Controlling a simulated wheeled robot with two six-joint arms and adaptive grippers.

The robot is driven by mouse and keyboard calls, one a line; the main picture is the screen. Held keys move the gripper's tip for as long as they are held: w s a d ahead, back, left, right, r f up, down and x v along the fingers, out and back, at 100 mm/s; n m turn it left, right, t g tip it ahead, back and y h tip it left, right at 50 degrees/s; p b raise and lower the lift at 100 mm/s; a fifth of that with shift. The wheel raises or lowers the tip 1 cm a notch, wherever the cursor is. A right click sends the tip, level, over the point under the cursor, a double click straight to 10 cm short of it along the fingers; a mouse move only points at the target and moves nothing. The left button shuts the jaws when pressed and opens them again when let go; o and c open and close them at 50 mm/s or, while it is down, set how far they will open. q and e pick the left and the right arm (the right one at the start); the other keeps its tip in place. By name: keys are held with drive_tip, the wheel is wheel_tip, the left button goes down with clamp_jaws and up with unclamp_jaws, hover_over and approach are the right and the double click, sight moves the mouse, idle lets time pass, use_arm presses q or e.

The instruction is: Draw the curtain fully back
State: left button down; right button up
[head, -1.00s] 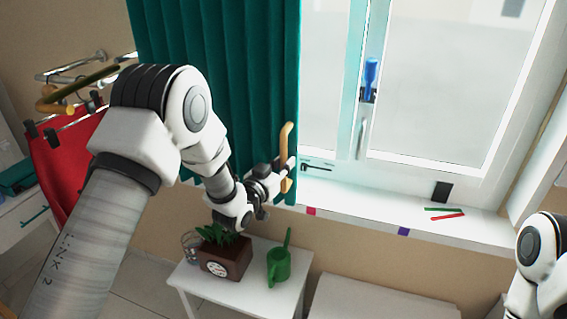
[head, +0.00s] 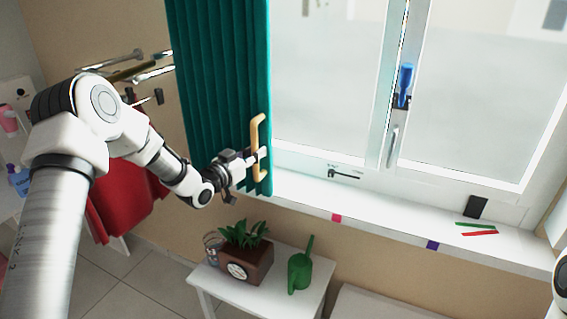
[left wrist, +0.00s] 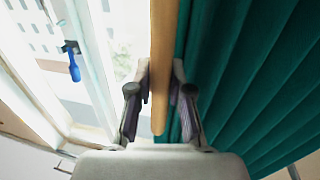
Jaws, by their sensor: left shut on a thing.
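The teal curtain (head: 215,90) hangs in folds at the left side of the window, its right edge near the left part of the pane. A tan wooden handle (head: 256,130) stands upright at that edge. My left gripper (head: 262,155) is shut on the handle. In the left wrist view the handle (left wrist: 161,65) runs between the two fingers (left wrist: 160,95), with the curtain (left wrist: 255,80) just to its right. Of my right arm only a small piece shows at the right edge of the head view; its gripper is out of frame.
The window sill (head: 380,220) carries a green strip (head: 475,224), a red strip (head: 480,233) and a dark block (head: 476,207). Below, a white table (head: 285,275) holds a planter (head: 245,262) and a green watering can (head: 300,270). Red cloth (head: 125,205) hangs at left.

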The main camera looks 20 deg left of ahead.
use_arm(q)
drive_tip(key=a, duration=0.8)
drive_tip(key=shift+w+r, duration=0.2)
drive_tip(key=shift+a, duration=0.1)
drive_tip(key=c, duration=1.2)
unclamp_jaws()
drive_tip(key=shift+o, duration=0.7)
drive_tip(key=shift+a+f, duration=0.15)
drive_tip(key=shift+a, duration=0.05)
drive_tip(key=shift+s, duration=0.1)
drive_tip(key=v, duration=1.1)
drive_tip(key=shift+s, duration=0.4)
